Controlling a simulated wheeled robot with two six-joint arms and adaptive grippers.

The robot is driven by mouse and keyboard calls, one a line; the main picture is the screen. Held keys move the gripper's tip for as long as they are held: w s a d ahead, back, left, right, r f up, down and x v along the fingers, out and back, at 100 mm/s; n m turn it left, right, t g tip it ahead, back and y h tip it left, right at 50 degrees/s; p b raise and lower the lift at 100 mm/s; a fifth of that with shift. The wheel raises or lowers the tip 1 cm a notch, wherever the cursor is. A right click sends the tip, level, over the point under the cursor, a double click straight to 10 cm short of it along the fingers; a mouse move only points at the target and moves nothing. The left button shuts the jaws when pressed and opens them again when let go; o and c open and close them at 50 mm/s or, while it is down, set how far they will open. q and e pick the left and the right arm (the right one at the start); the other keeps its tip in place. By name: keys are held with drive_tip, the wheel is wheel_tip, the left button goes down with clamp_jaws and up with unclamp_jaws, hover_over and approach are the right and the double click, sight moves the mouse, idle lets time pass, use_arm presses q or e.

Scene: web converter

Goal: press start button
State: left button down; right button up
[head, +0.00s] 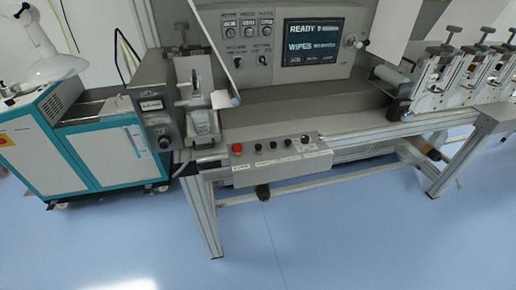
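A grey control box (280,162) is mounted on the front edge of the converter frame. On its top are a red button (237,148) at the left end and several small dark controls (273,145) in a row to the right of it. Labels are too small to read, so I cannot tell which one is the start button. A display (310,43) on the upright panel reads "READY" and "WIPES". Neither of my grippers is in view.
A white and teal cabinet (105,158) stands left of the converter. Roller stations (435,82) line the right side. A round dark foot or knob (263,191) sits below the control box. The blue floor (330,240) in front is clear.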

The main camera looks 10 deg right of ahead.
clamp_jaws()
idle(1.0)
